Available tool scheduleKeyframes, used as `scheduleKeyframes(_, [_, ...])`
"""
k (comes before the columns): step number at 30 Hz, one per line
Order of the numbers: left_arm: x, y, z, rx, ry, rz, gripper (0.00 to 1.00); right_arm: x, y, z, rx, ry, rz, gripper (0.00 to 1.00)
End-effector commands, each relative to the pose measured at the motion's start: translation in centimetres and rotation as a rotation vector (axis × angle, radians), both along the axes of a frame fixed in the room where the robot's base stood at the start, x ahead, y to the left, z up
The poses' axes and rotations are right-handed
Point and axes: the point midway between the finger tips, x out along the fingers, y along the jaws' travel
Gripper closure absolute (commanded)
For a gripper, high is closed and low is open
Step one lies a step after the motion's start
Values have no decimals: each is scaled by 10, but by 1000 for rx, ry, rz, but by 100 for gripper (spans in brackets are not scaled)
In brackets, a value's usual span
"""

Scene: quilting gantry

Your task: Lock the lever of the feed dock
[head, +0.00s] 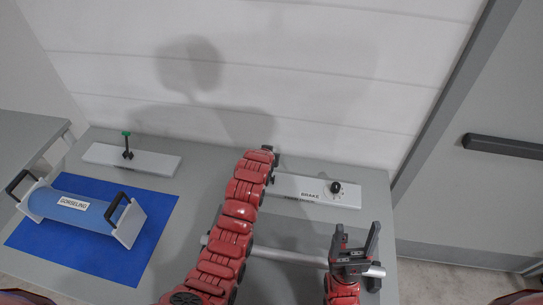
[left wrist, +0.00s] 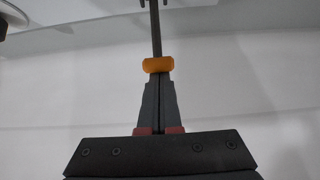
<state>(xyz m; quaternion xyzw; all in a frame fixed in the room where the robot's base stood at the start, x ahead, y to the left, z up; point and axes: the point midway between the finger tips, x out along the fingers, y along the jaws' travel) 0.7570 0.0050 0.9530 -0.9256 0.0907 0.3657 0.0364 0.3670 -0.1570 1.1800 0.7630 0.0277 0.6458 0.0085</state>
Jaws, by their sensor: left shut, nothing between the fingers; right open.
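In the left wrist view, a dark lever rod (left wrist: 156,30) ends in an orange grip (left wrist: 158,65). My left gripper (left wrist: 158,80) is shut and empty, its fingertips right at the orange grip; I cannot tell whether they touch it. In the head view my left arm reaches to the back of the table, and its gripper is mostly hidden at the far end. The orange grip does not show there. A white plate labelled BRAKE (head: 290,187) with a black knob (head: 336,187) lies right of that arm. My right gripper (head: 357,229) is open, pointing up near the front right.
A blue roll (head: 90,214) in a holder with black handles lies on a blue mat (head: 115,262) at left. A white plate (head: 155,163) with a green-topped post (head: 127,143) stands behind it. A silver bar (head: 290,257) crosses the front. A wall closes the back.

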Motion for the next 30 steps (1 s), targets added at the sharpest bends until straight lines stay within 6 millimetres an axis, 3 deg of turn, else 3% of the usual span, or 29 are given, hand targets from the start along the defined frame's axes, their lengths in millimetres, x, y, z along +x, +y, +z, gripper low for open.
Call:
scheduleKeyframes(1, [-7, 1, -11, -6, -28, 0, 100, 0, 0, -12, 0, 0, 0, 31])
scheduleKeyframes(6, [-20, 4, -10, -30, -146, -1, 100, 0, 0, -32, 0, 0, 0, 31])
scheduleKeyframes(12, [-34, 6, -8, -29, -141, 0, 100, 0, 0, -47, 0, 0, 0, 31])
scheduleKeyframes(30, [-45, 8, -4, -29, -141, -1, 100, 0, 0, -56, 0, 0, 0, 31])
